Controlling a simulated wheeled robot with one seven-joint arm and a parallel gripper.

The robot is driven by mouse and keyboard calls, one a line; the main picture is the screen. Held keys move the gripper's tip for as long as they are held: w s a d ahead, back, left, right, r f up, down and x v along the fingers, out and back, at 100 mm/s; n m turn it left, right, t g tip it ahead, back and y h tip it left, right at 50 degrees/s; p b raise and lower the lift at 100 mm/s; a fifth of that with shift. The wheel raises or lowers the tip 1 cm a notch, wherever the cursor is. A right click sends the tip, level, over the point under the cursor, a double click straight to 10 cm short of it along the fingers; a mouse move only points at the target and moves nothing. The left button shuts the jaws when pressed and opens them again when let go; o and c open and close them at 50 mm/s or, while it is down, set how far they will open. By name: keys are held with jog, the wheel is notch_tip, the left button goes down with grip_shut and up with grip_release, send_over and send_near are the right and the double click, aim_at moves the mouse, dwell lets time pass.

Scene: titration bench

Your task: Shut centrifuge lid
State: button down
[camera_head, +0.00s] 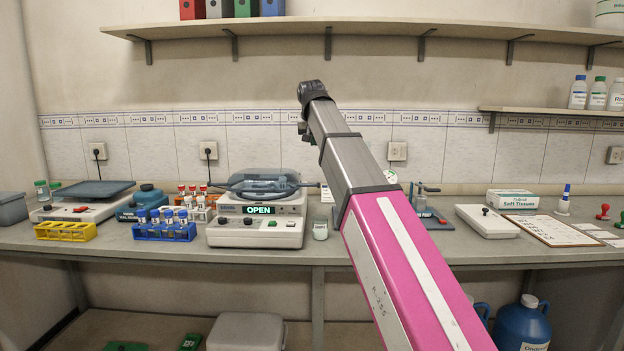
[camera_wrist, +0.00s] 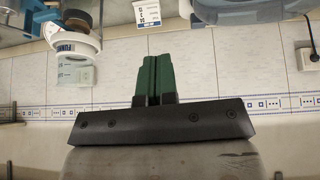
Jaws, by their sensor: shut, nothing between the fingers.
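The centrifuge (camera_head: 255,232) stands on the bench left of my arm in the head view, a pale box with a green "OPEN" sign lit on its front. Its bluish see-through lid (camera_head: 264,177) stands raised above the body. In the head view I cannot make out the fingers; my arm covers the area right of the centrifuge.
A small white jar (camera_head: 320,230) stands right of the centrifuge. A blue tube rack (camera_head: 165,232) and a yellow rack (camera_head: 66,231) stand to its left. A wall shelf (camera_head: 380,30) runs above.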

jog(key=s+a+g, duration=0.1)
jog(key=s, duration=0.1)
send_over(311, 185)
jog(key=w, duration=0.2)
notch_tip(311, 185, down, 10)
jog(key=shift+s+f, duration=0.75)
jog(key=shift+f, duration=0.25)
jog(key=shift+s+a+f, duration=0.1)
jog(key=shift+f, duration=0.5)
jog(key=shift+s+f, duration=0.15)
jog(key=shift+f, duration=0.6)
jog(key=shift+s+f, duration=0.15)
jog(key=shift+f, duration=0.6)
